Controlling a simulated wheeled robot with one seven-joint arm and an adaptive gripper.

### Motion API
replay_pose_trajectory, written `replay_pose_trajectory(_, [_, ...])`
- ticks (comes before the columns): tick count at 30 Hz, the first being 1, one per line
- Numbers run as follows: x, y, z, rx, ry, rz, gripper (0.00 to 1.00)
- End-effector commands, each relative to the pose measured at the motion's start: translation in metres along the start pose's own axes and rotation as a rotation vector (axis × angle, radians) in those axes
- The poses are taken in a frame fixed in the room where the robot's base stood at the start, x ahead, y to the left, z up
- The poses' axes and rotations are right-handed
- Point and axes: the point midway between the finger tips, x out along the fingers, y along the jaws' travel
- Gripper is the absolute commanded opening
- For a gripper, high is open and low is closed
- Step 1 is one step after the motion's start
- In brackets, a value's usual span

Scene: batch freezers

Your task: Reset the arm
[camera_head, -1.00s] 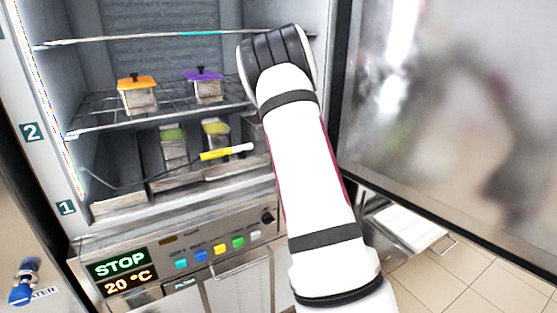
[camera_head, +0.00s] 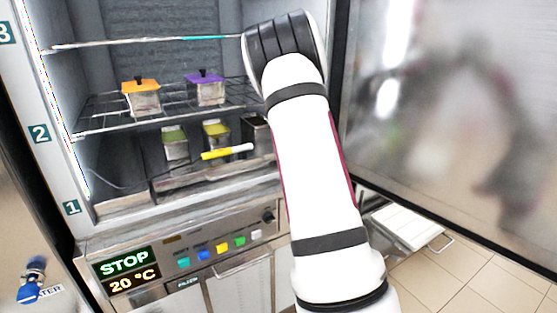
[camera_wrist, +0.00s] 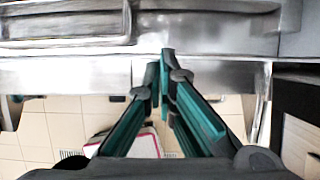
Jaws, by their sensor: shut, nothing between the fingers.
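My arm (camera_head: 315,165), white with dark bands, rises in front of the right side of the open freezer in the head view. Its bent upper joint (camera_head: 284,50) is near the top shelf. My gripper is hidden in the head view. In the wrist view my gripper (camera_wrist: 164,72) shows dark fingers with teal sides, shut and empty. It points toward a metal ledge (camera_wrist: 210,75), with the tiled floor below; whether it touches the ledge I cannot tell.
The freezer holds an orange-lidded box (camera_head: 141,97) and a purple-lidded box (camera_head: 206,89) on the middle shelf. A yellow-white stick (camera_head: 227,152) is below. The control panel (camera_head: 125,268) reads STOP, 20 °C. The open door (camera_head: 440,120) stands close at right.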

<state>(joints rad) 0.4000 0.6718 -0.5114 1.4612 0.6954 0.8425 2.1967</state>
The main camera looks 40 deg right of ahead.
Motion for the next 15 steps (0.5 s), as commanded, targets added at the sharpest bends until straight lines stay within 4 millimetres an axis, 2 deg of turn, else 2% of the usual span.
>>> replay_pose_trajectory(1, [-0.012,-0.001,-0.001,0.001,0.001,-0.002,0.00])
replay_pose_trajectory(6, [-0.045,-0.001,-0.001,0.001,0.002,-0.002,0.00])
replay_pose_trajectory(10, [-0.063,-0.001,-0.001,0.002,0.003,-0.001,0.00])
replay_pose_trajectory(15, [-0.074,-0.001,-0.002,0.002,0.006,0.000,0.00])
